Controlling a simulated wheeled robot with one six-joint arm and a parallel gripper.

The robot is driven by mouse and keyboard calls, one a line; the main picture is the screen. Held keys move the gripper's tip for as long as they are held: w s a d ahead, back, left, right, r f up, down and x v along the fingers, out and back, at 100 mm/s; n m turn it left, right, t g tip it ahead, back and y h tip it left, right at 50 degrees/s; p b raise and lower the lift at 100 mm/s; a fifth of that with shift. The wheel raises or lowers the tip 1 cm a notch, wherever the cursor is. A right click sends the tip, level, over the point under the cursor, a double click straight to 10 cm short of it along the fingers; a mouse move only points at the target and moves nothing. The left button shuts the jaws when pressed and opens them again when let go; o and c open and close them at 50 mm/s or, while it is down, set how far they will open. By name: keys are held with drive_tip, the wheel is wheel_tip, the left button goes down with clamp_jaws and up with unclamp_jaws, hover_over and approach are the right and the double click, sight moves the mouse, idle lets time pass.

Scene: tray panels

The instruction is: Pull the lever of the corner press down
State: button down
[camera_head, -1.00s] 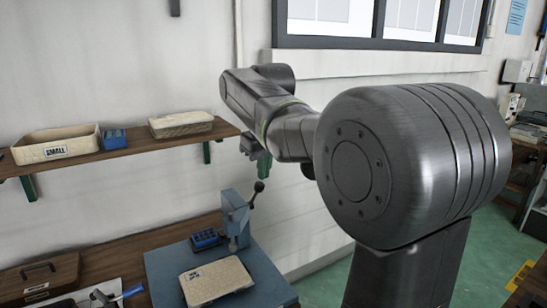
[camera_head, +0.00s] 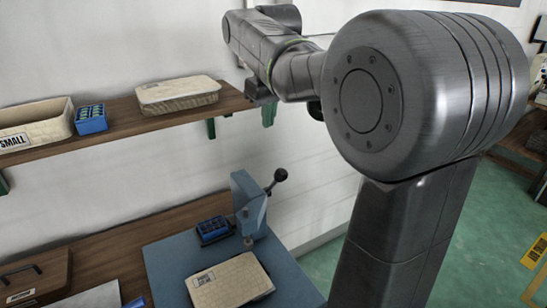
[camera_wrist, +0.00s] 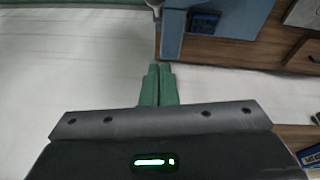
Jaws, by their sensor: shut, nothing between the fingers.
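The corner press (camera_head: 247,205) is a blue-grey upright body on a blue base plate (camera_head: 175,270) at the corner of the bench. Its lever ends in a dark round knob (camera_head: 281,175) and sticks up and to the right. My gripper (camera_head: 268,114) is above the lever, apart from it, near the wall. In the wrist view the green fingers of my gripper (camera_wrist: 159,68) are together and empty. Blue parts of the press or its base (camera_wrist: 235,40) lie beyond the fingertips there. A small grey rod end shows at the top edge, perhaps part of the lever.
A wooden shelf (camera_head: 112,128) with a bin marked SMALL (camera_head: 35,127), a blue tray (camera_head: 90,119) and a lidded box (camera_head: 178,97) runs left of my gripper. A pale labelled box (camera_head: 228,282) and a blue tray (camera_head: 213,230) sit by the press. The wall is close behind.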

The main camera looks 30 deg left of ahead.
drive_tip(key=shift+f, duration=0.15)
wheel_tip(320, 180, down, 11)
drive_tip(key=d, duration=0.1)
drive_tip(key=shift+w+d+f, duration=0.15)
drive_tip(key=shift+w+d, duration=0.05)
drive_tip(key=shift+w, duration=0.05)
idle(0.3)
